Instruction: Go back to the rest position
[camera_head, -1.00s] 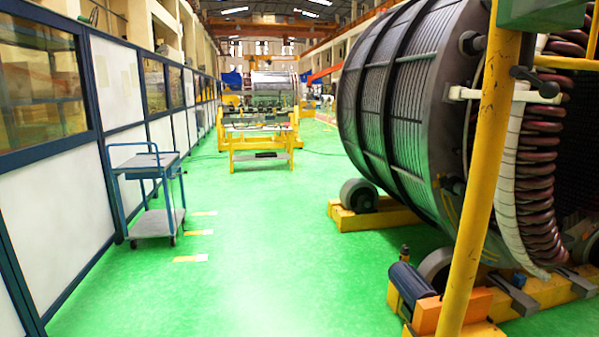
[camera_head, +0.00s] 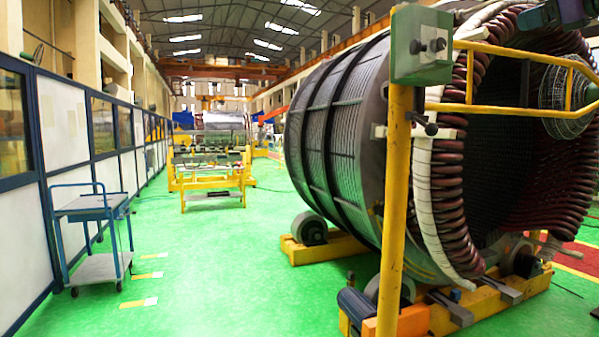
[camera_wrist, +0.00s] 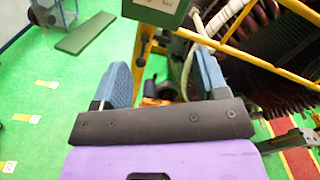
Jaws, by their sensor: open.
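My gripper (camera_wrist: 165,78) shows in the wrist view with its two blue fingers wide apart. Nothing is held between them. A yellow post and an orange and dark part near the floor show beyond the gap. The large stator (camera_head: 340,140) lies on its side at the right of the head view, its open end facing right with dark red winding coils (camera_head: 450,170) around the rim. Part of the coils also shows at the upper right of the wrist view (camera_wrist: 262,25). My gripper is apart from the stator.
A yellow post (camera_head: 394,200) with a green box (camera_head: 421,45) and rails stands before the stator. Rollers (camera_head: 310,228) on yellow beams support it. A blue cart (camera_head: 95,235) stands left. A green slab (camera_wrist: 85,33) shows in the wrist view. The green aisle is clear.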

